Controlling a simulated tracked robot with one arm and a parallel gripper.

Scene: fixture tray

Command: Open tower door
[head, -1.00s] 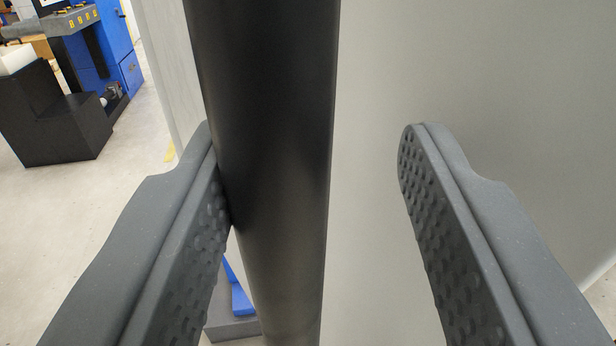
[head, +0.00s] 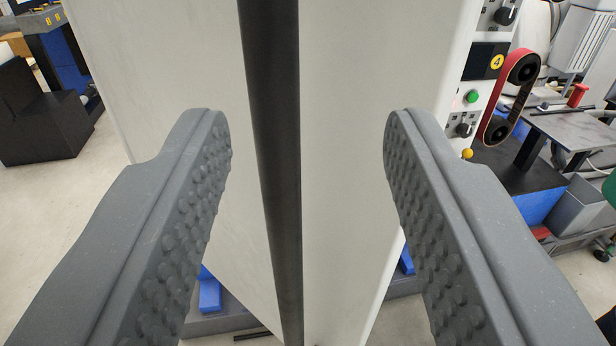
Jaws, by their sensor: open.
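The tower stands straight ahead as a tall pale cabinet, with a pale left panel (head: 150,60) and a pale right panel (head: 345,150). A dark vertical bar (head: 270,120), looking like the door handle, runs from the top to the bottom of the view between these panels. My gripper (head: 306,118) is open and empty, with one dimpled grey finger on each side of the bar. The bar is left of the middle of the gap and touches neither finger. It looks thin, and I cannot tell how far beyond the fingertips it lies.
A control panel with a green button (head: 472,97) is on the right, beside a red and black belt loop (head: 512,95). A grey table (head: 575,130) stands at far right. A black block (head: 45,120) stands at left on open floor.

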